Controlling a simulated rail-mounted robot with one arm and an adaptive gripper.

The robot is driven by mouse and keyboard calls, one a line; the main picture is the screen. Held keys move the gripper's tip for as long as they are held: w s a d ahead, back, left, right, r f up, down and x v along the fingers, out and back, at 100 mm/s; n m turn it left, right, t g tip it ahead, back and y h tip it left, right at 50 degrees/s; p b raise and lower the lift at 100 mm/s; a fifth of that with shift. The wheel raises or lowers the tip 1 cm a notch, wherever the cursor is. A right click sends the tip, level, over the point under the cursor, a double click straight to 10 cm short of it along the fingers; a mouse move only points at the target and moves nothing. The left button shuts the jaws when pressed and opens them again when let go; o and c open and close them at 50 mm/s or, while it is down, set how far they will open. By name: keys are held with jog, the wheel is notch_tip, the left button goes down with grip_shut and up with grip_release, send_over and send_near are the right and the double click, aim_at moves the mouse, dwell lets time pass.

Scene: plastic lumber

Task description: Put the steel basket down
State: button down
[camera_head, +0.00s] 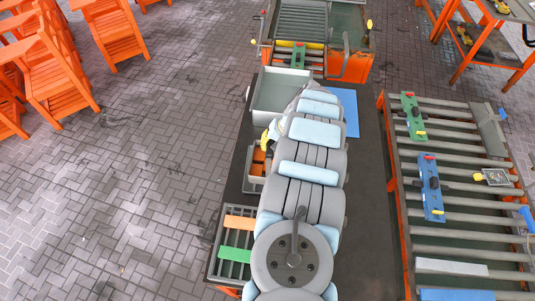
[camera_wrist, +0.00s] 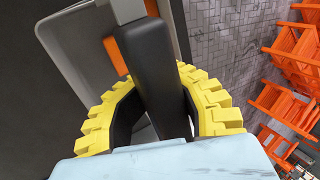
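The steel basket is a small grey box (camera_head: 257,180) with orange pieces inside, left of my arm on the dark table in the head view. In the wrist view its grey wall (camera_wrist: 82,58) and an orange piece (camera_wrist: 115,56) show at upper left. A thick black handle bar (camera_wrist: 150,65) runs from the top of that view down between the yellow toothed fingers of my gripper (camera_wrist: 160,115). The fingers close around the bar. In the head view a bit of yellow finger (camera_head: 268,138) shows beside the basket; my arm hides the rest. I cannot tell whether the basket's underside touches the table.
A larger grey bin (camera_head: 254,100) stands behind, with a blue sheet (camera_head: 348,112) to its right. A slatted grey rack (camera_head: 232,269) with orange and green plates lies in front. A roller conveyor (camera_head: 450,190) stands right. Bare dark tabletop (camera_head: 368,230) lies right of my arm.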

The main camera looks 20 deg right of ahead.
jog(key=shift+w+d+f+b, duration=0.15)
jog(key=shift+w+f+b, duration=0.6)
jog(key=shift+b, duration=0.35)
jog(key=shift+f, duration=0.1)
jog(key=shift+w+d+f+b, duration=0.2)
jog(key=shift+f+b, duration=0.25)
jog(key=shift+b, duration=0.35)
notch_tip(320, 180, down, 3)
jog(key=shift+s+a+r+b, duration=0.1)
jog(key=shift+b, duration=0.6)
jog(key=shift+r, duration=0.15)
jog(key=shift+f, duration=0.25)
jog(key=c, duration=1.2)
grip_release()
jog(key=shift+r, duration=0.1)
